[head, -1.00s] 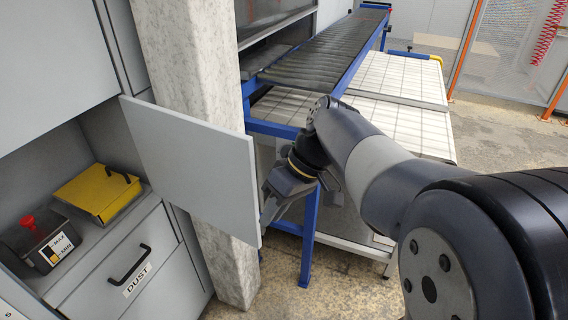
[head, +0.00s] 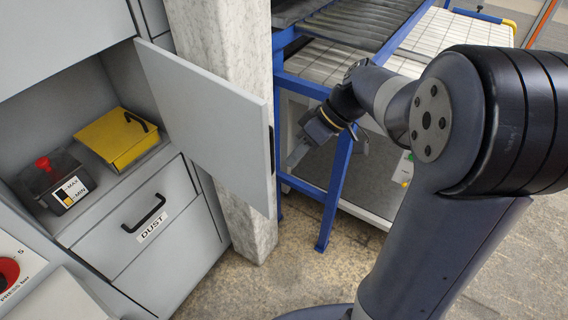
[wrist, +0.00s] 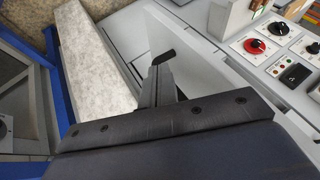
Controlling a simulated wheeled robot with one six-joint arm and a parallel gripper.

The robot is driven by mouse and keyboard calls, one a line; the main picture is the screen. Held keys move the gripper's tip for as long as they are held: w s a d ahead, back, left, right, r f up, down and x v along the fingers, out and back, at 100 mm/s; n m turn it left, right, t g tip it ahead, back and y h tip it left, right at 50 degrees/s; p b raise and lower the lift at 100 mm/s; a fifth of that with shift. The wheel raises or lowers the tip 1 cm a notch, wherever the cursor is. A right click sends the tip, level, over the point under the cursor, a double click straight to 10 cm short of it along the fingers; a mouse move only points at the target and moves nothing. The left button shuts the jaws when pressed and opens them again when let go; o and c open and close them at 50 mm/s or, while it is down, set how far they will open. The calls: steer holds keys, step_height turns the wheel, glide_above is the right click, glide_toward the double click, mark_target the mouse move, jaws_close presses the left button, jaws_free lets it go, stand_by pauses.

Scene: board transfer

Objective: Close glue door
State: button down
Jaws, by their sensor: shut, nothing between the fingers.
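The glue door is a flat light grey panel (head: 205,125), standing open and jutting out from the cabinet beside the stone column. A black handle shows edge-on at its right edge in the head view. My gripper (head: 296,155) is shut and empty, to the right of the door's free edge on its outer side, with a small visible gap in the picture. In the wrist view, my gripper fingers (wrist: 157,82) are together and point toward a black handle (wrist: 165,57) on a grey panel (wrist: 190,50), likely the door. Contact cannot be told.
The open compartment holds a yellow lidded box (head: 117,138) and a dark unit with a red knob (head: 55,182). Below is the DUST drawer (head: 150,225). The stone column (head: 215,50) stands behind the door; a blue-framed conveyor (head: 345,165) stands right. A control panel (wrist: 265,50) shows in the wrist view.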

steer(key=s+a, duration=0.1)
steer(key=s+a+p, duration=0.1)
steer(key=s+a, duration=0.1)
steer(key=shift+a+f, duration=0.1)
steer(key=shift+f, duration=0.1)
stand_by(0.3)
